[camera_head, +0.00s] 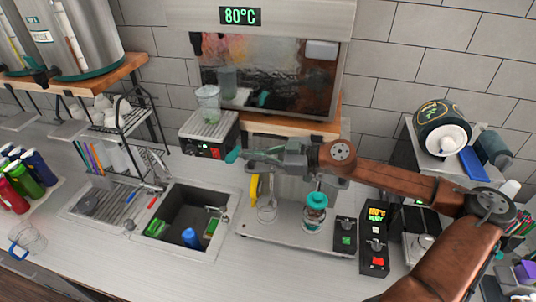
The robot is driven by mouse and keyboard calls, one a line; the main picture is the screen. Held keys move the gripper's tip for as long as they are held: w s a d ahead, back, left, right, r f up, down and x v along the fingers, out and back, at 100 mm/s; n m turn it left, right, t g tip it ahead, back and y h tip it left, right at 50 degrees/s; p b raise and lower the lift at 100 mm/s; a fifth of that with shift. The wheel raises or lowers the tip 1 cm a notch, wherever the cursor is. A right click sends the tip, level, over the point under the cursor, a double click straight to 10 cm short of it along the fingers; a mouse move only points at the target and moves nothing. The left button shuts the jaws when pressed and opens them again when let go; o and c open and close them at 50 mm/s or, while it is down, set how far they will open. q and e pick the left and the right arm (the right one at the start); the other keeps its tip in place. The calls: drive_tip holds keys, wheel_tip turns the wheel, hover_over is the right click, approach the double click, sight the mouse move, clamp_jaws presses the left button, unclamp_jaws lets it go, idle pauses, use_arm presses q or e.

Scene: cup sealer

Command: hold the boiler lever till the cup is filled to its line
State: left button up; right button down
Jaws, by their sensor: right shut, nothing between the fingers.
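The boiler (270,75) is a shiny steel box on a wooden shelf, with a green 80°C display (240,16) on top. A clear cup (208,104) stands upright on the drip grille (209,128) at its lower left. The cup looks pale greenish inside; its fill level and line are too small to tell. My right gripper (236,155) is shut and empty, its teal fingertips just below and right of the grille unit, apart from the cup. I cannot make out the boiler lever. My left gripper is out of view.
A sink (188,217) with a blue item lies below the gripper. A machine base (290,235) with a glass and a teal-lidded cup (314,212) stands under my right arm. A wire rack (115,125) is at left. Bare counter (190,280) lies in front.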

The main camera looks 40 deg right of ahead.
drive_tip(key=shift+p+v, duration=0.4)
drive_tip(key=shift+v, duration=2.25)
drive_tip(key=shift+d, duration=0.1)
